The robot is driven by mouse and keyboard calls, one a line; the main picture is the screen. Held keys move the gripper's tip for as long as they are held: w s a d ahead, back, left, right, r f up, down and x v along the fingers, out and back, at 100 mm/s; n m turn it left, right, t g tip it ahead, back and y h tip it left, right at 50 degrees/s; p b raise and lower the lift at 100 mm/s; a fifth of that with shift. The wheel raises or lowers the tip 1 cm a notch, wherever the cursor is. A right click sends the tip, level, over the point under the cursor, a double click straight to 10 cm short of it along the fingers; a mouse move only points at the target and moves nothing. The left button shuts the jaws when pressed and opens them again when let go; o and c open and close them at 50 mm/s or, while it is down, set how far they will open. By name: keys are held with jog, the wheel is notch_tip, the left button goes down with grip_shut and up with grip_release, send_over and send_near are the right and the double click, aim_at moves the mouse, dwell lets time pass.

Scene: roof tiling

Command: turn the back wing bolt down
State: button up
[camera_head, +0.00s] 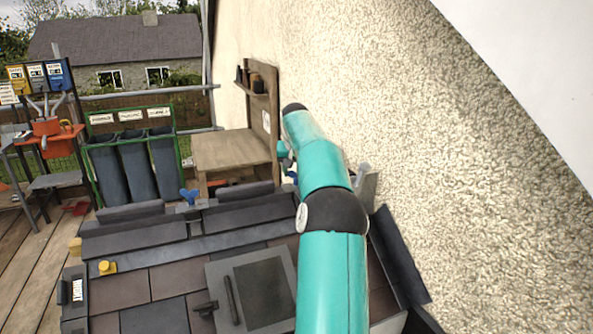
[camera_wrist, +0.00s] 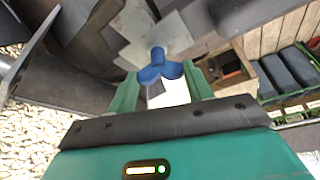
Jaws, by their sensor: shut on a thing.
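A blue wing bolt (camera_wrist: 158,65) shows in the wrist view between the green fingers of my gripper (camera_wrist: 161,82), which is shut on it. In the head view my gripper (camera_head: 285,158) is at the far end of the ridge, by the rough wall, mostly hidden behind my teal arm. A bit of blue (camera_head: 292,176) shows just below it. A second blue wing bolt (camera_head: 190,196) stands free on the ridge to the left, between dark ridge tiles. I cannot tell how far either bolt is screwed in.
The rough wall (camera_head: 400,110) runs close along my arm's right side. A wooden bench (camera_head: 233,150) stands beyond the ridge. Green-framed bins (camera_head: 130,165) are at the left. A roof window (camera_head: 262,290) and a yellow knob (camera_head: 106,267) are on the near slope.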

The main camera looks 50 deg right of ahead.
jog(key=shift+r, duration=0.2)
jog(key=o, duration=1)
jog(key=shift+f, duration=0.1)
jog(key=v, duration=1.3)
jog(key=shift+s+a+r, duration=0.1)
jog(key=shift+r, duration=0.3)
